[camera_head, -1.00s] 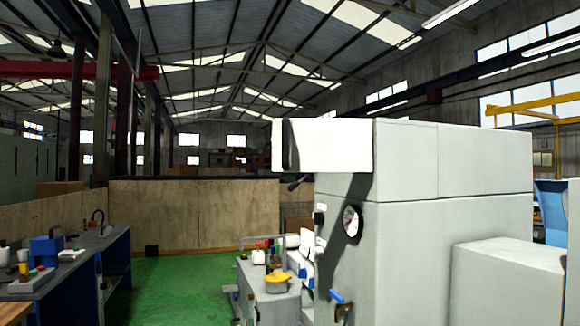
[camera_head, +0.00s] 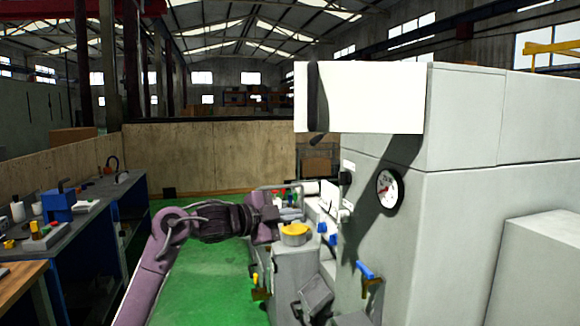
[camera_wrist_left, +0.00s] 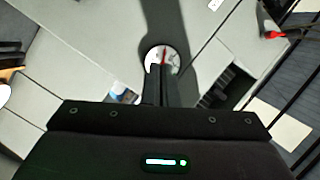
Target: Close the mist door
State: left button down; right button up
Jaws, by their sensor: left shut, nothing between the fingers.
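A white panel (camera_head: 365,97), which looks like the mist door, juts out at the upper left of the grey machine (camera_head: 460,240). A dark upright strip crosses it near its left end. My left arm comes in from the left, below the panel's level. My left gripper (camera_head: 268,222) is small and partly hidden beside the front fittings of the machine, apart from the panel. In the left wrist view my left gripper (camera_wrist_left: 158,72) is shut and empty, its fingers in line with the round gauge (camera_wrist_left: 160,54). My right gripper is not in view.
The gauge (camera_head: 389,190) and a blue-handled valve (camera_head: 366,270) sit on the machine's front. A yellow-topped part (camera_head: 294,234) stands low near my left wrist. A workbench (camera_head: 100,205) with tools is at the left. Green floor (camera_head: 205,285) lies open between.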

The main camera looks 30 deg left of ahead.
pick_arm(q)
jog(key=s+d+r+m+t+p, duration=0.1)
jog(key=s+r+m, duration=0.2)
jog(key=s+r, duration=0.65)
jog(key=s+r+m+t+p, duration=0.1)
jog(key=s+r+m, duration=0.2)
jog(key=s+r, duration=0.65)
jog(key=p, duration=0.5)
send_near(304, 121)
jog(key=w+d, duration=0.1)
jog(key=d, duration=0.3)
jog(key=shift+y, duration=0.5)
jog(key=w, duration=0.1)
jog(key=w+a+p, duration=0.1)
jog(key=w, duration=0.1)
jog(key=w+a+p, duration=0.1)
jog(key=shift+w, duration=0.25)
jog(key=shift+r, duration=0.1)
